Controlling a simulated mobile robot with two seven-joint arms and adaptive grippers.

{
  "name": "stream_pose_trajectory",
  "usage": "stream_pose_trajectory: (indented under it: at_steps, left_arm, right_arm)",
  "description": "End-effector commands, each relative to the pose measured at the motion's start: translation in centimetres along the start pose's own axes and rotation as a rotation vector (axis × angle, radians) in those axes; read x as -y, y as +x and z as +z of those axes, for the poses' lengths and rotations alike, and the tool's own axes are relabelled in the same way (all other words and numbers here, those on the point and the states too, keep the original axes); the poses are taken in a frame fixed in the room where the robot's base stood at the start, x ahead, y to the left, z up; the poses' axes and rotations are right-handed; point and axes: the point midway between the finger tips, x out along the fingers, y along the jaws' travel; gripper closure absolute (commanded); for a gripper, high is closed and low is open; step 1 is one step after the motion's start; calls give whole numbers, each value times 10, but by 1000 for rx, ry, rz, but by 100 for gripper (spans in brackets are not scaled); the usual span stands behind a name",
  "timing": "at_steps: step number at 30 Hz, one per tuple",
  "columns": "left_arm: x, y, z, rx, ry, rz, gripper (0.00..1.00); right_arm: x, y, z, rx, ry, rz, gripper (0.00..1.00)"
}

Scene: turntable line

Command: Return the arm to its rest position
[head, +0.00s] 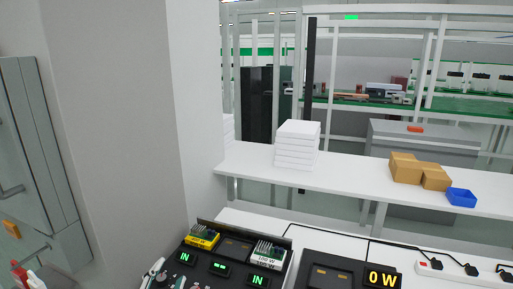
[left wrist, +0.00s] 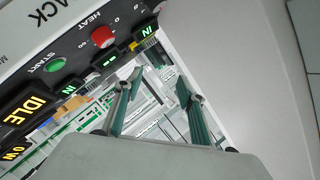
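My left gripper (head: 160,272) shows at the bottom edge of the head view, just left of a black machine panel (head: 215,268). Most of my left arm is out of that view. In the left wrist view the two fingers of my left gripper (left wrist: 158,80) stand apart with nothing between them. The gripper is open and empty. My right gripper is in neither view.
The panel has lit IN displays, a yellow-framed board (head: 202,238) and a white-framed board (head: 268,256). A 0 W display (head: 382,280) is to its right. Behind, a white shelf (head: 350,178) holds white boxes (head: 297,146), cardboard boxes (head: 405,168) and a blue bin (head: 461,197). A wall pillar (head: 115,130) stands left.

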Motion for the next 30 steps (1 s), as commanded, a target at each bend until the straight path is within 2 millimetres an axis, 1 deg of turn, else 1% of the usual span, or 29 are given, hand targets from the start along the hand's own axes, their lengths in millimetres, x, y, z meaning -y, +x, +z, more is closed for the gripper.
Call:
stream_pose_trajectory:
  at_steps: [1,2,3,4,6,9,12,18,22,23,24,30]
  left_arm:
    - [-6,-11,36,96,-2,29,61]
    - [-9,-18,55,148,-1,46,61]
    - [-12,-27,78,214,3,66,61]
    - [-15,-34,95,260,6,82,61]
    - [-19,-50,125,347,13,113,61]
    - [-23,-72,159,446,24,151,61]
    - [-27,-92,186,527,36,185,61]
    - [-31,-129,227,659,61,243,61]
    - [-33,-154,250,736,78,280,61]
    - [-36,-156,252,741,76,287,61]
    - [-44,-150,250,716,58,293,61]
    - [-80,-134,245,634,-20,326,61]
  right_arm:
    - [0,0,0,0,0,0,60]
    - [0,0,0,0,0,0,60]
    - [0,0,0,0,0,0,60]
    - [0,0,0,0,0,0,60]
    - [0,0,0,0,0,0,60]
    - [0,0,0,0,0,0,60]
    - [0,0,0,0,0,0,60]
    - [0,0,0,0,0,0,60]
    - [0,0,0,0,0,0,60]
    - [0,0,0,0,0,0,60]
    - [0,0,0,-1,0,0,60]
    - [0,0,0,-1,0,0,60]
